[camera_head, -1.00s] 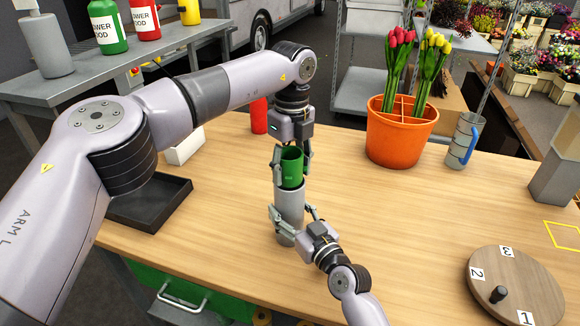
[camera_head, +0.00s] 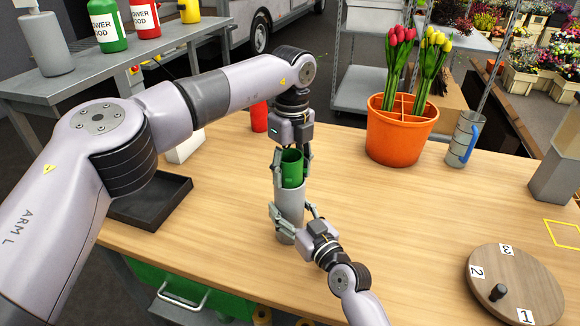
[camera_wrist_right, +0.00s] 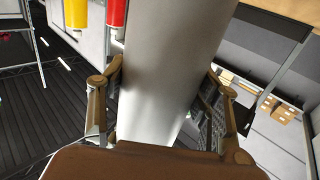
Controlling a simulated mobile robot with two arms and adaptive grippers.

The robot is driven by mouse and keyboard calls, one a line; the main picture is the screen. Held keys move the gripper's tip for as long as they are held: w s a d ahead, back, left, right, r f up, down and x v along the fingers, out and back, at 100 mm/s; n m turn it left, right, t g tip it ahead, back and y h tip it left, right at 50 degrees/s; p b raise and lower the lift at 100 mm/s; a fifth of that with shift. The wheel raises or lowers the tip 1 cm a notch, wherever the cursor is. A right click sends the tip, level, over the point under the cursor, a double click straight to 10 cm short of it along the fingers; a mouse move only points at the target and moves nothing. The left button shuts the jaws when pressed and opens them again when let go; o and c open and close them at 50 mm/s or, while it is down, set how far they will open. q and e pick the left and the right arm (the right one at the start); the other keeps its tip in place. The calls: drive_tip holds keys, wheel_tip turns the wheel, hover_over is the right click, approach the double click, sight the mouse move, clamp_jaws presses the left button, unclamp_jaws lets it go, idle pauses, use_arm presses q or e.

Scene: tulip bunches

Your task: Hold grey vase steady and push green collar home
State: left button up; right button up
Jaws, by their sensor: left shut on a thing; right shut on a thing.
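The grey vase (camera_head: 290,204) stands upright on the wooden table in the head view. My right gripper (camera_head: 294,222) is shut around its lower part, with a finger on each side. In the right wrist view the vase (camera_wrist_right: 172,60) fills the middle between the fingers of my right gripper (camera_wrist_right: 165,105). The green collar (camera_head: 292,168) sits upright at the vase's mouth, its upper part showing above the rim. My left gripper (camera_head: 292,172) comes down from above and is shut on the collar. How deep the collar sits inside the vase is hidden.
A black tray (camera_head: 150,203) lies left. A round numbered board (camera_head: 516,290) lies front right. The table between is clear.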

use_arm(q)
drive_tip(key=o, duration=1.1)
drive_tip(key=shift+f, duration=0.15)
wheel_tip(320, 180, up, 12)
drive_tip(key=shift+w+d, duration=0.1)
drive_tip(key=shift+d, duration=0.05)
drive_tip(key=shift+c, duration=0.4)
